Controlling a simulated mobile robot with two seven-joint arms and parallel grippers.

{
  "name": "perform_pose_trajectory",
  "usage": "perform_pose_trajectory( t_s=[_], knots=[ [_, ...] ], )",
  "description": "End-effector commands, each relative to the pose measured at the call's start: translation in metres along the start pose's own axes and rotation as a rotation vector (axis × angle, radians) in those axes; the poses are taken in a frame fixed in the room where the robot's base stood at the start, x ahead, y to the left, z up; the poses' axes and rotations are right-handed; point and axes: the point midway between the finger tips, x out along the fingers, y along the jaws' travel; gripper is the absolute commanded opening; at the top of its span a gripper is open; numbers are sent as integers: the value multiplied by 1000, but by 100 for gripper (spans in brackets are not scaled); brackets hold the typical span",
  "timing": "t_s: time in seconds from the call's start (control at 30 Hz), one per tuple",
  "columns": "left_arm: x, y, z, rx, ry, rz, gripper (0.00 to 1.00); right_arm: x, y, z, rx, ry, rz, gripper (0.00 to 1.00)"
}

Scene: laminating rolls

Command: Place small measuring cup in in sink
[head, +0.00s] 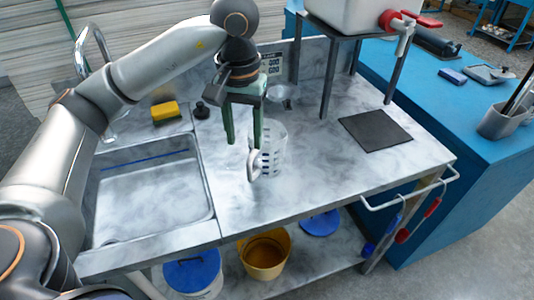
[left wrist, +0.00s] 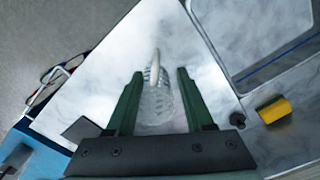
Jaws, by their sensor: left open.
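A clear measuring cup (head: 272,158) with blue markings and a pale handle stands upright on the metal worktop, right of the sink (head: 150,195). My left gripper (head: 244,141) is open and points down at the cup, with its green fingers near the cup's rim. In the left wrist view, the cup (left wrist: 158,105) shows between the two open fingers (left wrist: 160,73), its handle towards the top. I cannot tell whether a finger touches it. The sink basin is empty and also shows in the left wrist view (left wrist: 260,40). My right gripper is out of view.
A yellow sponge (head: 165,112) and a small black knob (head: 201,110) sit behind the sink near the faucet (head: 92,40). A metal funnel (head: 281,98) is behind the cup. A dark mat (head: 375,130) lies to the right. A metal stand (head: 326,80) holds a white container.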

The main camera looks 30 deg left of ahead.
Motion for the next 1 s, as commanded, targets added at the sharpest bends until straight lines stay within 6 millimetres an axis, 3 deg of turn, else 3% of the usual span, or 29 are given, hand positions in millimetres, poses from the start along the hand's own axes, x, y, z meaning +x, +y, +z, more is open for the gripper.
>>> perform_pose_trajectory(
  t_s=[0.3,1.0],
  knots=[
    [51,-2,0,3,-1,-8,53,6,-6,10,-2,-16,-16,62],
    [122,7,1,3,2,-5,53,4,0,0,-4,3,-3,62]
  ],
)
